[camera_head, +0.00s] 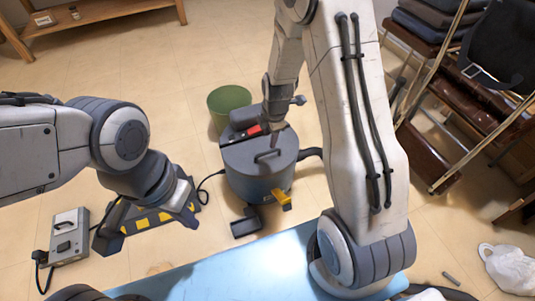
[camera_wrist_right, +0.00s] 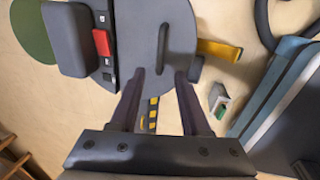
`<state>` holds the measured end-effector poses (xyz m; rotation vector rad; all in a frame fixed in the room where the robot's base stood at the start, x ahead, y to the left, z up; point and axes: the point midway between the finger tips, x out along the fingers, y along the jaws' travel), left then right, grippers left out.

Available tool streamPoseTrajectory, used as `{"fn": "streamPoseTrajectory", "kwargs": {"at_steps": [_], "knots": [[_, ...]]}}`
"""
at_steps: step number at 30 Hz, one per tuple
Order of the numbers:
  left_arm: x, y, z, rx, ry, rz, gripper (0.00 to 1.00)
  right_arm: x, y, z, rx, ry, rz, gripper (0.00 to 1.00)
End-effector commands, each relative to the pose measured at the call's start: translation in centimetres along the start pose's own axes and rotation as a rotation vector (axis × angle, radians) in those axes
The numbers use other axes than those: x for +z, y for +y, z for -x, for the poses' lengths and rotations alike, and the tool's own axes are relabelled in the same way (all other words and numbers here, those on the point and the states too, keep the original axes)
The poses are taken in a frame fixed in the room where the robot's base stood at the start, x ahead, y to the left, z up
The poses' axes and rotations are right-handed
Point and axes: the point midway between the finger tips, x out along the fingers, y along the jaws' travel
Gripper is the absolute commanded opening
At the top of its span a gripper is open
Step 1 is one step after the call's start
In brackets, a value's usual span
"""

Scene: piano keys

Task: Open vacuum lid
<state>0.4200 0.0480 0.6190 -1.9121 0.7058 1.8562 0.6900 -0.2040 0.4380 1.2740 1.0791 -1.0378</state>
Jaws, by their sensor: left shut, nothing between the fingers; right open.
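The vacuum (camera_head: 262,182) is a blue-grey drum on the floor in the middle of the head view. Its round dark lid (camera_head: 245,162) carries a bar handle (camera_head: 268,155). The lid (camera_wrist_right: 140,25) and handle (camera_wrist_right: 164,42) also show in the right wrist view. A yellow latch (camera_head: 282,200) sticks out at the drum's front; it also shows in the wrist view (camera_wrist_right: 218,50). My right gripper (camera_wrist_right: 160,74) is open over the lid, with the handle ahead between the lines of its fingers, not gripped. My left gripper (camera_head: 190,214) is shut and empty, left of the vacuum.
A green bucket (camera_head: 229,100) stands behind the vacuum. A yellow-and-black striped platform (camera_head: 150,222) lies under my left gripper, beside a grey box (camera_head: 69,236). Chairs (camera_head: 485,90) stand at the right. A light-blue surface (camera_head: 230,272) lies in front.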

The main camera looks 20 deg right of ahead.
Motion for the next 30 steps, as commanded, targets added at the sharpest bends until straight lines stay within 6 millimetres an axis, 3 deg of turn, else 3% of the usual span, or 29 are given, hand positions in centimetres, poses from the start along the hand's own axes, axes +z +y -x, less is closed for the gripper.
{"fn": "streamPoseTrajectory", "kwargs": {"at_steps": [6,12,18,26,27,30], "knots": [[0.1,-0.2,-2.4,0.000,0.000,0.000,0.00,-0.1,-0.2,-4.7,-0.003,0.001,-0.001,0.47],[0.2,-0.3,-3.8,0.000,0.000,0.000,0.00,-0.1,-0.1,-7.7,-0.002,0.001,0.000,0.47],[0.2,-0.3,-4.2,0.000,0.000,0.000,0.00,-0.1,-0.1,-8.9,-0.001,0.001,-0.002,0.47],[0.2,-0.3,-4.2,0.000,0.000,0.000,0.00,-0.1,0.0,-8.9,-0.001,0.001,-0.002,0.47],[0.2,-0.3,-4.2,0.000,0.000,0.000,0.00,-0.1,0.0,-8.9,-0.001,0.001,-0.002,0.39],[0.2,-0.3,-4.2,0.000,0.000,0.000,0.00,-0.1,0.0,-8.9,-0.001,0.001,-0.002,0.01]]}}
